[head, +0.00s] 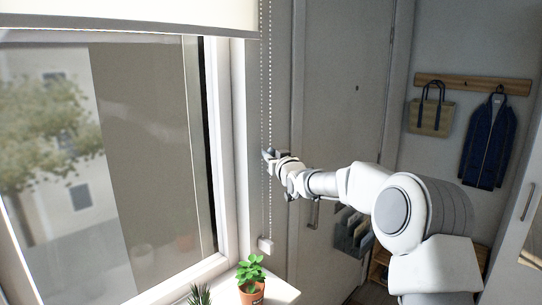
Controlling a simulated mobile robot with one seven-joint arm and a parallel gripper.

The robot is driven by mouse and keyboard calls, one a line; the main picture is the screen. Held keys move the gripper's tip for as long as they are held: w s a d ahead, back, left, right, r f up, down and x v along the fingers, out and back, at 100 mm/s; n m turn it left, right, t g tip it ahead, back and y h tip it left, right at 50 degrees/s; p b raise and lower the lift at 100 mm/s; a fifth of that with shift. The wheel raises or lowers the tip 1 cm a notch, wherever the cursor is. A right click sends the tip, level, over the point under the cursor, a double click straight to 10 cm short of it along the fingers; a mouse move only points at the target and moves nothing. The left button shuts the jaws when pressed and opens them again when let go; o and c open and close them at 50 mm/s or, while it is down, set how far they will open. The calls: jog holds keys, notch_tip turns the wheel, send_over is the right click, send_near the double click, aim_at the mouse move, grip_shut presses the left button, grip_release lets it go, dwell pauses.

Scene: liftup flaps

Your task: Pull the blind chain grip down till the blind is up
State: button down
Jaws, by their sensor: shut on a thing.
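The blind (130,17) is a white sheet across the top of the window, with its bottom bar (120,33) near the upper edge of the head view. Most of the window glass below it is uncovered. The beaded chain (263,90) hangs in two strands at the right of the window frame, down to a small white holder (265,245) above the sill. My gripper (268,155) is at the chain about halfway down, shut on the chain grip. My arm reaches in from the right.
A potted green plant (251,280) stands on the sill (275,293) below the chain, with a spiky plant (199,295) left of it. A door (335,110) is behind my arm. A bag (431,116) and a dark blue garment (489,143) hang from a wooden rack (470,85).

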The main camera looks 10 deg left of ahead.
jog(key=shift+f, duration=0.15)
notch_tip(320, 180, down, 28)
jog(key=b, duration=2.3)
jog(key=c, duration=0.7)
grip_release()
jog(key=shift+c, duration=0.2)
jog(key=shift+o, duration=0.3)
jog(key=shift+r, duration=0.35)
jog(key=v, duration=1.7)
jog(key=shift+s, duration=0.2)
jog(key=shift+d, duration=0.15)
jog(key=shift+d+r, duration=0.1)
